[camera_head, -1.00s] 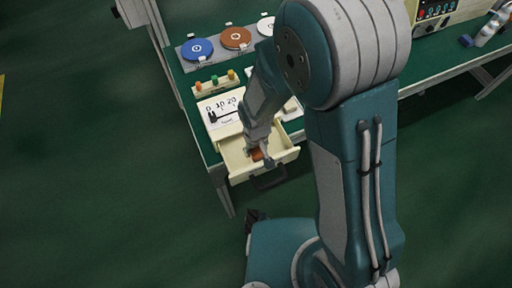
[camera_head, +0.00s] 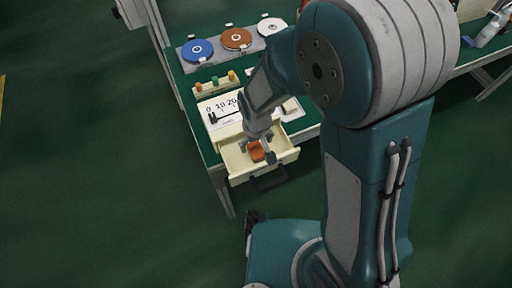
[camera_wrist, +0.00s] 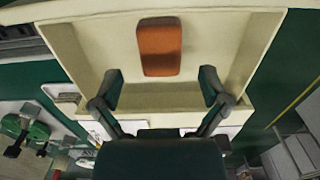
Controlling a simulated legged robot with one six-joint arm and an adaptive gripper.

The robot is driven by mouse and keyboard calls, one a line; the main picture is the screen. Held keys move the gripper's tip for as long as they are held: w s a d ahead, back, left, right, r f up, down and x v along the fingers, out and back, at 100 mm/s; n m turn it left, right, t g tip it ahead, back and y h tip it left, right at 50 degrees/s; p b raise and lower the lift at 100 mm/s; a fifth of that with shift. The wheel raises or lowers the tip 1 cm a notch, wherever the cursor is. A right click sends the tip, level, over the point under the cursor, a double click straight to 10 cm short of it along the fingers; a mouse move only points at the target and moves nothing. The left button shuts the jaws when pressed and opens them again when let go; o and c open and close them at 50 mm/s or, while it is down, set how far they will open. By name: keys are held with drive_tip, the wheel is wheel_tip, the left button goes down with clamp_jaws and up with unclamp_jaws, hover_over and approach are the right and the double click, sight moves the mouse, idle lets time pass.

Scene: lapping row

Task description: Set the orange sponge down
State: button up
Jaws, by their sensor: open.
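The orange sponge (camera_wrist: 160,50) lies in the open cream drawer (camera_wrist: 75,58), on its floor, in the wrist view. In the head view the sponge (camera_head: 256,150) shows inside the drawer (camera_head: 240,177), just below my gripper. My gripper (camera_wrist: 160,95) is open and empty, with its two fingers spread wide, one to each side of the sponge's line and apart from it. In the head view my gripper (camera_head: 257,143) is over the drawer, with its fingertips partly hard to make out.
The drawer front has a dark handle (camera_head: 269,180). On the green bench behind stand a blue disc (camera_head: 197,50), a brown disc (camera_head: 236,39), a white disc (camera_head: 271,27) and a small block with coloured knobs (camera_head: 216,83). Open floor lies to the left.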

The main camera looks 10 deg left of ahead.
sight(256, 150)
wheel_tip(256, 150, up, 8)
drive_tip(key=shift+r, duration=0.1)
drive_tip(key=s+d+r+m+t, duration=0.2)
drive_tip(key=s+d+r+m, duration=0.1)
drive_tip(key=d+r, duration=0.6)
drive_tip(key=s+d+r+m+t, duration=0.3)
drive_tip(key=s+d+r, duration=0.2)
drive_tip(key=d+r, duration=0.4)
drive_tip(key=shift+s+d+r+t, duration=0.2)
drive_tip(key=shift+d+t, duration=0.1)
drive_tip(key=shift+d, duration=0.8)
drive_tip(key=shift+w, duration=0.1)
drive_tip(key=shift+c, duration=0.2)
